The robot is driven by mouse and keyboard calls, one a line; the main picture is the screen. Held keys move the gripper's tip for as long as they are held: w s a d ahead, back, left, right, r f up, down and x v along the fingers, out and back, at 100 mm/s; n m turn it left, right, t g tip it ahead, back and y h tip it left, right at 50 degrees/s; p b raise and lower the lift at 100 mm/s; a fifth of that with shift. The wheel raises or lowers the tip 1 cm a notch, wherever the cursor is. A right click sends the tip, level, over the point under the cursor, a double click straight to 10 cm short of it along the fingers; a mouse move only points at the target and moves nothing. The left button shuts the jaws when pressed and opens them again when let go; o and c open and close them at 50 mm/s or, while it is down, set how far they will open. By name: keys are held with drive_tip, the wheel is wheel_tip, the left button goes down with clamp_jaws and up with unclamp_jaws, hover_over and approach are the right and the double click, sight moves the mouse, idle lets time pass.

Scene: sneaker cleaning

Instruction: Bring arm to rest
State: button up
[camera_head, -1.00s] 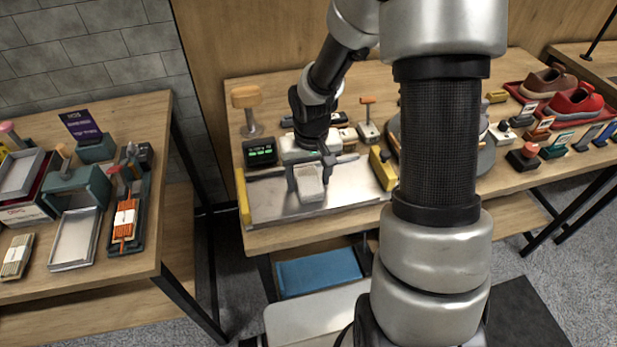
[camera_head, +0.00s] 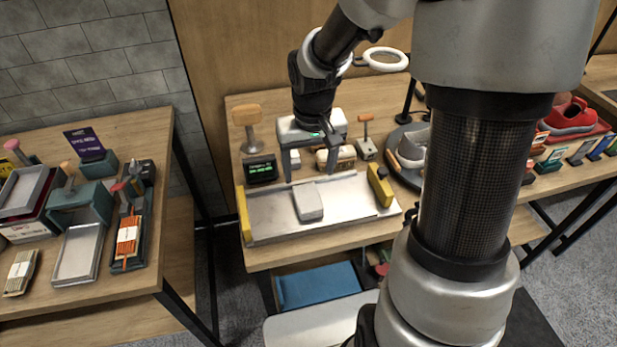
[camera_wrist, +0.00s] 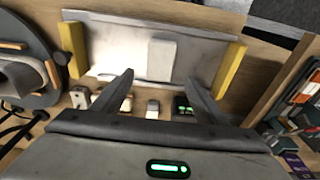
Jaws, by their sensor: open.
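My gripper (camera_head: 310,168) is open and empty above the middle table, toward the back edge of a metal tray (camera_head: 270,222) with yellow end blocks. A small pale grey block (camera_head: 308,202) lies on the tray, apart from my fingers. In the wrist view, my two fingertips (camera_wrist: 160,84) are spread wide, with the tray (camera_wrist: 112,45) and the pale block (camera_wrist: 161,58) beyond them. My arm reaches in from the right and hides part of the middle table.
A small dark display (camera_head: 260,170) and a wooden-topped stand (camera_head: 247,125) are at the table's left. A round dark turntable (camera_head: 400,178) with a grey shoe is at the right. The left table (camera_head: 150,255) holds trays and brushes. A red sneaker (camera_head: 570,114) sits far right.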

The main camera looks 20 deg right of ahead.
drive_tip(key=shift+s+r, duration=0.1)
drive_tip(key=shift+r, duration=0.5)
